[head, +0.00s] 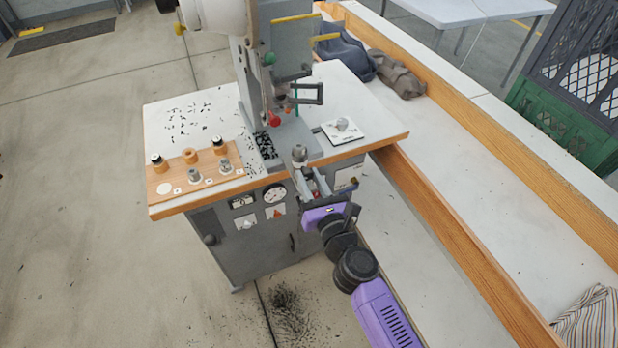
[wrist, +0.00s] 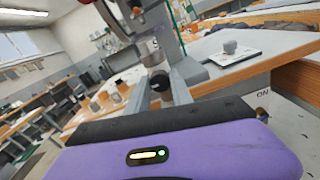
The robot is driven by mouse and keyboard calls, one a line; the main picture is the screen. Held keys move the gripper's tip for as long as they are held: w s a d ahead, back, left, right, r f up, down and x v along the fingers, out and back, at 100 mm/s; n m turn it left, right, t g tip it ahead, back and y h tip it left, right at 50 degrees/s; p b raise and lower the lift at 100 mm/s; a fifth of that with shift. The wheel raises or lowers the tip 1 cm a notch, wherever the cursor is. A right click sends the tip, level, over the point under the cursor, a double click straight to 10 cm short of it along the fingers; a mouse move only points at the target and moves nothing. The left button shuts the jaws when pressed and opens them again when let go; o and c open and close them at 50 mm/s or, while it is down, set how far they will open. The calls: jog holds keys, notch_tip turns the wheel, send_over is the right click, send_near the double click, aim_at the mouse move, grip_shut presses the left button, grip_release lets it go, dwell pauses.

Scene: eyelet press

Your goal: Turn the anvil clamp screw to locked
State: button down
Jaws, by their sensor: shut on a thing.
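The anvil (head: 299,154) is a grey metal cylinder standing at the front edge of the press table; it also shows in the wrist view (wrist: 151,54). The clamp screw shows in the wrist view as a dark round knob (wrist: 160,82) just below the anvil. My gripper (head: 308,175) reaches up to the table's front edge from below. Its two grey fingers (wrist: 161,88) are on either side of the knob and shut on it. In the head view the fingers hide the screw. I cannot tell which way the screw is turned.
The press column (head: 272,55) rises behind the anvil, with a red knob (head: 274,119) on it. A wooden board (head: 192,182) with several cups and dies lies left. A wood-edged bench (head: 470,150) runs close along my arm's right.

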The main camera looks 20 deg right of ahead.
jog(key=shift+f, duration=0.1)
jog(key=c, duration=1.1)
grip_release()
jog(key=shift+c, duration=0.2)
jog(key=s, duration=0.8)
jog(key=shift+b, duration=0.35)
jog(key=shift+w+a, duration=0.1)
